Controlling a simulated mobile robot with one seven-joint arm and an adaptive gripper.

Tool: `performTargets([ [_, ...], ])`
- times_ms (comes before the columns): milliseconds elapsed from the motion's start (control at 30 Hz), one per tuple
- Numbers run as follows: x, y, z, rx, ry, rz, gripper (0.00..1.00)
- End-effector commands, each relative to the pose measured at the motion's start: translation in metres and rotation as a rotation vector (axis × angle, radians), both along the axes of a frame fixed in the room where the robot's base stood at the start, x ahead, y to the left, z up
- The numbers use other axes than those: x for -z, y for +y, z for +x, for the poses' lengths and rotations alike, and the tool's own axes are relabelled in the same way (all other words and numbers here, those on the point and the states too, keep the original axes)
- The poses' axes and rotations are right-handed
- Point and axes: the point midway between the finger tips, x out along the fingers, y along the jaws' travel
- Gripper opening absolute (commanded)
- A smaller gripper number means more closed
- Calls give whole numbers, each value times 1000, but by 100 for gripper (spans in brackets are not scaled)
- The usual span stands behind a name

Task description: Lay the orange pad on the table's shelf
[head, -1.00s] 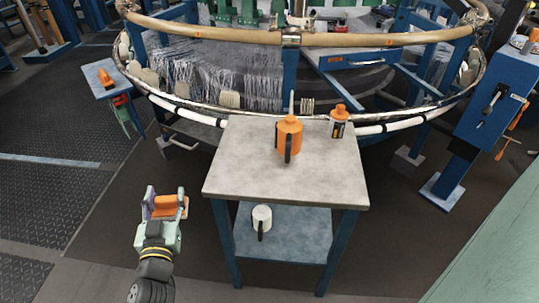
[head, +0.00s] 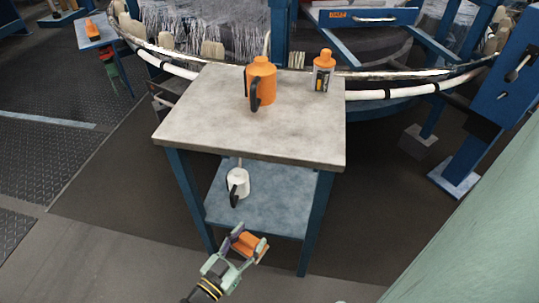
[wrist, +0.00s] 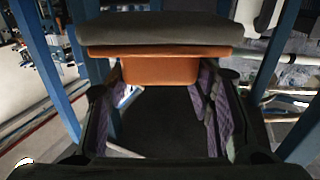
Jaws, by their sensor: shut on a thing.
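The orange pad (head: 249,245) is held in my gripper (head: 244,246), low in front of the table. In the wrist view the pad (wrist: 160,68) shows an orange block between the purple finger pads of my gripper (wrist: 164,95), with a wider grey layer beyond it. The table (head: 230,125) has a grey top and blue legs. Its blue lower shelf (head: 275,200) lies beyond the pad. The pad appears in front of the shelf's near edge; I cannot tell its exact height against the shelf.
An orange can (head: 261,82) and an orange-capped bottle (head: 323,72) stand on the tabletop. The table's front legs flank the opening.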

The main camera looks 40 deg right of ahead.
Motion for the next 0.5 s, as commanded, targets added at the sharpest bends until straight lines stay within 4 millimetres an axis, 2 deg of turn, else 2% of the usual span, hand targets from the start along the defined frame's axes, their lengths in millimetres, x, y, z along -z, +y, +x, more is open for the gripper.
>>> performTargets([
  [167, 7, -16, 4, 10, -2, -6, 19],
  [500, 15, -96, 46, 11, -1, -6, 19],
])
